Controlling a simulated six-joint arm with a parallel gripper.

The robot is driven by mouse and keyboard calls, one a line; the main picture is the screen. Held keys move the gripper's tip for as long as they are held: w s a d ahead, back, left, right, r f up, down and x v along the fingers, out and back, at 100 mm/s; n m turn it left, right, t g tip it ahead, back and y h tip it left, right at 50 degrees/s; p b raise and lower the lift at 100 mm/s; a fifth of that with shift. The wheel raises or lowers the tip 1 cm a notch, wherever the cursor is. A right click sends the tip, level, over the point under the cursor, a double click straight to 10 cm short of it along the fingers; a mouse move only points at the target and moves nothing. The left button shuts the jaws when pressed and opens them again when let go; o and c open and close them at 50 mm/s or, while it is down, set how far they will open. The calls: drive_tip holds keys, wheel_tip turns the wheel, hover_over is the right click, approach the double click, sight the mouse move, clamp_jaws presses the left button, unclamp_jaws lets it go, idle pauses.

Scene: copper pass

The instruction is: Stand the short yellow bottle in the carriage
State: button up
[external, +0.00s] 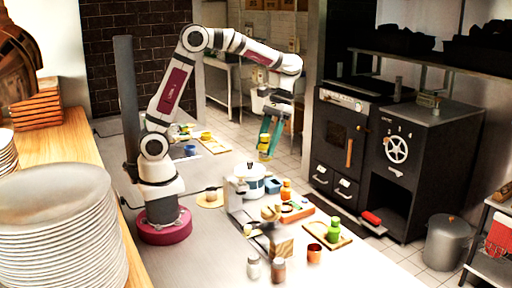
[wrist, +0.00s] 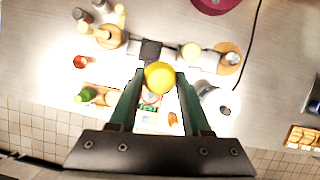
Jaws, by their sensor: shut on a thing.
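The short yellow bottle (wrist: 160,75) is between my fingertips in the wrist view, seen end-on as a yellow round. In the external view my gripper (external: 268,138) points down with green fingers, shut on the yellow bottle (external: 263,153), high above the counter. My gripper (wrist: 160,90) also shows in the wrist view, its fingers on both sides of the bottle. I cannot tell for certain which thing is the carriage. A pale rail-like fixture with a dark block (wrist: 151,50) lies on the counter beyond the bottle in the wrist view.
A white pot (external: 250,183) stands on the counter. A green bottle (external: 334,228) stands on a wooden board, near an orange cup (external: 314,253). A stack of plates (external: 55,235) is at the left.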

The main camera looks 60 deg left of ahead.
drive_tip(key=s+d+f+n+h, duration=0.1)
drive_tip(key=s+d+f, duration=0.3)
drive_tip(key=s, duration=0.4)
drive_tip(key=s+d+f+n, duration=0.2)
drive_tip(key=s+d+f, duration=0.3)
drive_tip(key=s, duration=0.2)
drive_tip(key=w+a+f, duration=0.2)
drive_tip(key=w, duration=0.1)
drive_tip(key=w+a+f, duration=0.1)
drive_tip(key=w+f, duration=0.1)
drive_tip(key=w, duration=0.1)
drive_tip(key=w+a+f, duration=0.2)
drive_tip(key=w, duration=0.1)
drive_tip(key=shift+w+a+f, duration=0.1)
drive_tip(key=shift+a+f, duration=0.2)
drive_tip(key=shift+f, duration=0.05)
drive_tip(key=shift+w+a+f, duration=0.1)
drive_tip(key=shift+w+f, duration=0.05)
drive_tip(key=shift+f, duration=0.95)
drive_tip(key=shift+w+a+f, duration=0.1)
drive_tip(key=shift+f, duration=0.95)
drive_tip(key=shift+f, duration=0.1)
drive_tip(key=o, duration=1.1)
